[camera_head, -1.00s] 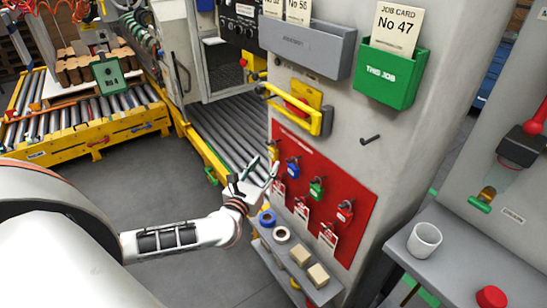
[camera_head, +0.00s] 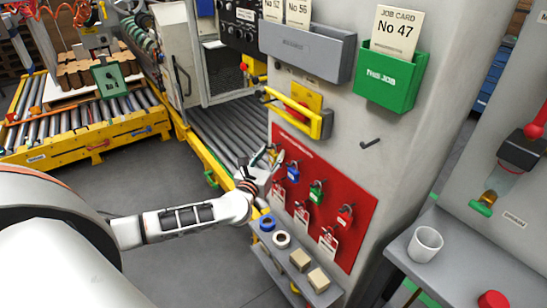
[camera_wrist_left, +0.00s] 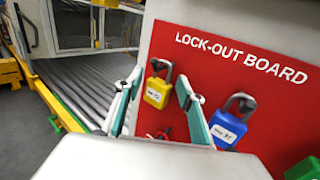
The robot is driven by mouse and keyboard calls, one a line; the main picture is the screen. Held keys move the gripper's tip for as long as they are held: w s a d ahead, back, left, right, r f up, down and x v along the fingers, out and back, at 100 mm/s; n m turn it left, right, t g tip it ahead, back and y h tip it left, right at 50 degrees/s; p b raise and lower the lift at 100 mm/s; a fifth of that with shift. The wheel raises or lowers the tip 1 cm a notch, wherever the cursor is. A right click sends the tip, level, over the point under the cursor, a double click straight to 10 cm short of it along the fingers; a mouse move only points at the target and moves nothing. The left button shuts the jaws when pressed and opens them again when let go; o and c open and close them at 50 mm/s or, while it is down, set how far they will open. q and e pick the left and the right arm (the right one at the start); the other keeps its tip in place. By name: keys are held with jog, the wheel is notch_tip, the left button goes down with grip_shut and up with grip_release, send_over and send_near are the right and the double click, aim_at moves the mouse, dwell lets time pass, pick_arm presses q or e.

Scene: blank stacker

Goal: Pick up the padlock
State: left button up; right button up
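A yellow padlock (camera_wrist_left: 157,92) with a white label hangs on the red lock-out board (camera_wrist_left: 215,75) in the left wrist view. My left gripper (camera_wrist_left: 158,82) is open, with one finger on each side of this padlock in the picture; I cannot tell if they touch it. In the head view my left gripper (camera_head: 268,158) is at the board's upper left and partly covers that area. A blue padlock (camera_head: 293,172), a green padlock (camera_head: 316,191) and a red padlock (camera_head: 345,214) hang further right on the board. My right gripper is not in view.
A small shelf (camera_head: 283,262) with tape rolls and tan blocks sits below the board. A bare peg (camera_head: 370,142) is at the right. Tags (camera_head: 327,240) hang under the padlocks. A roller conveyor (camera_head: 225,125) runs behind.

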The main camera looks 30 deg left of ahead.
pick_arm(q)
jog(key=c, duration=1)
jog(key=s+a, duration=0.2)
jog(key=s, duration=0.3)
jog(key=s+a+r, duration=0.1)
jog(key=s+a, duration=0.1)
jog(key=s, duration=0.4)
jog(key=s+a, duration=0.3)
jog(key=s, duration=0.2)
jog(key=shift+s+r, duration=0.3)
jog(key=shift+s, duration=0.05)
